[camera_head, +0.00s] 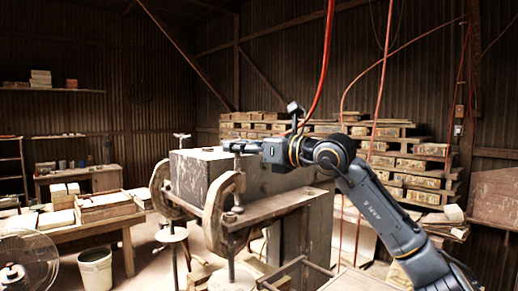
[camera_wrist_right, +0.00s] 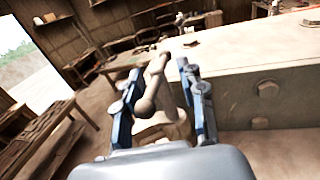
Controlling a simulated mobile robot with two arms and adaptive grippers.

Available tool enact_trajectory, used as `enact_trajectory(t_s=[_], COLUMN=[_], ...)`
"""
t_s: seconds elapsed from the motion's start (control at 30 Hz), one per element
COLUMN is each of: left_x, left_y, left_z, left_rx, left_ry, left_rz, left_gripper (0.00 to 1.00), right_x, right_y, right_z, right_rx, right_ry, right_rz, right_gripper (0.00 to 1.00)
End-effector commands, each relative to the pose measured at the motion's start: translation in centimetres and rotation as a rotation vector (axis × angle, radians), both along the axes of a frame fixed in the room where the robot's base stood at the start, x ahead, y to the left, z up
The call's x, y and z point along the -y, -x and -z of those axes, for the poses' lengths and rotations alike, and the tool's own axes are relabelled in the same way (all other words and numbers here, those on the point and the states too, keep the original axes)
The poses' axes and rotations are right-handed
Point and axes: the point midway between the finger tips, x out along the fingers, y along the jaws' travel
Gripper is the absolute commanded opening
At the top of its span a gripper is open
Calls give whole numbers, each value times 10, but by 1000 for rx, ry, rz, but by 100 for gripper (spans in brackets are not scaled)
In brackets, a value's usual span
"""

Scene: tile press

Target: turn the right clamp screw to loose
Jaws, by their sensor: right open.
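The tile press (camera_head: 290,180) is a large grey block on a stand, with two curved clamps at its front. The right clamp (camera_head: 216,208) has its screw top hidden by my right gripper (camera_head: 238,147) in the head view. In the right wrist view, a bar handle with rounded ends, the clamp screw's handle (camera_wrist_right: 153,84), lies between the two fingers of my right gripper (camera_wrist_right: 160,72). The fingers stand apart on either side of it, and the gripper is open. The left clamp (camera_head: 160,188) has its own screw handle (camera_head: 181,137) standing above it. My left gripper is not in view.
A table with stacked tiles (camera_head: 100,205) stands at the left, with a bucket (camera_head: 95,268) and a fan (camera_head: 25,262) near it. Stacked pallets (camera_head: 410,165) fill the back right. Red hoses (camera_head: 325,60) hang from above, behind my right arm.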

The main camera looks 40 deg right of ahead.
Motion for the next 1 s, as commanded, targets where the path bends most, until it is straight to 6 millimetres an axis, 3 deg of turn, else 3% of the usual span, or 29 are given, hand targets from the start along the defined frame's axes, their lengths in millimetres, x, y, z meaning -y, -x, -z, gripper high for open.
enact_trajectory(t_s=[0.43, 0.7, 1.0], left_x=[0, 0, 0], left_y=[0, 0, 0], left_z=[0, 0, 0], left_rx=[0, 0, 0], left_ry=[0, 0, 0], left_rz=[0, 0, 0], left_gripper=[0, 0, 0], right_x=[23, 29, 30], right_y=[76, 96, 103], right_z=[2, 2, 1], right_rx=[-5, -4, -3], right_ry=[8, 7, 2], right_rz=[5, -1, -1], right_gripper=[40, 40, 40])
